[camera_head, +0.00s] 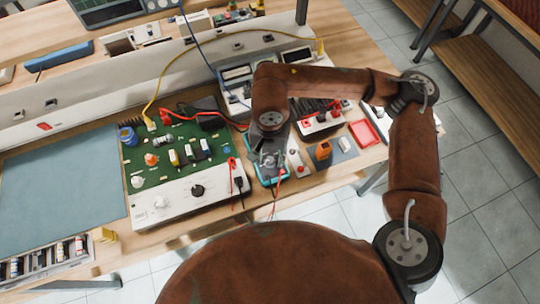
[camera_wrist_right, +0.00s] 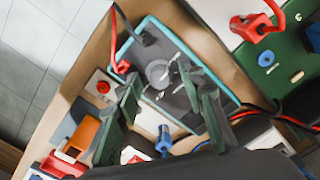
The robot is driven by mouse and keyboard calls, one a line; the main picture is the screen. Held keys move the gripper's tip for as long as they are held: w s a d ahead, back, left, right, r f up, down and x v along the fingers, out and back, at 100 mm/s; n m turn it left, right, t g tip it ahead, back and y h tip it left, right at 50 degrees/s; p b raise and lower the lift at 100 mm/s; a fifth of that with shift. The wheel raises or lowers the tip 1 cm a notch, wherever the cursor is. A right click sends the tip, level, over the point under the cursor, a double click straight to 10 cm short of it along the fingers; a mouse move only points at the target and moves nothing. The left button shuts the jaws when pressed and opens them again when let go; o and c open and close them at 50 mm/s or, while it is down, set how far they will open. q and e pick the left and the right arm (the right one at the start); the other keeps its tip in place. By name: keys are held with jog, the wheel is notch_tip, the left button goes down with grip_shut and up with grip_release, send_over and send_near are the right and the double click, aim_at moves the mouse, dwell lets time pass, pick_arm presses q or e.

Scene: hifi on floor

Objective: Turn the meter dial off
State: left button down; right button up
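The meter (camera_head: 256,172) is a dark handheld unit with a teal edge, lying on the workbench at the right of the circuit board. My right gripper (camera_head: 269,158) is over it and hides much of it in the head view. In the right wrist view the meter (camera_wrist_right: 148,40) lies below the gripper, and its round grey dial (camera_wrist_right: 158,71) shows between the fingertips. The right gripper (camera_wrist_right: 159,80) is open, with one finger on each side of the dial. I cannot tell whether the fingers touch the dial. My left gripper is not in view.
A green circuit board (camera_head: 180,150) with a white control panel (camera_head: 165,205) stands left of the meter. An orange device (camera_head: 323,151) and a red tray (camera_head: 364,133) lie to the right. Red and black leads run around the meter. A blue mat (camera_head: 60,190) is clear.

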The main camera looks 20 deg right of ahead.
aim_at(270, 159)
notch_tip(270, 159, up, 12)
dwell(0.6)
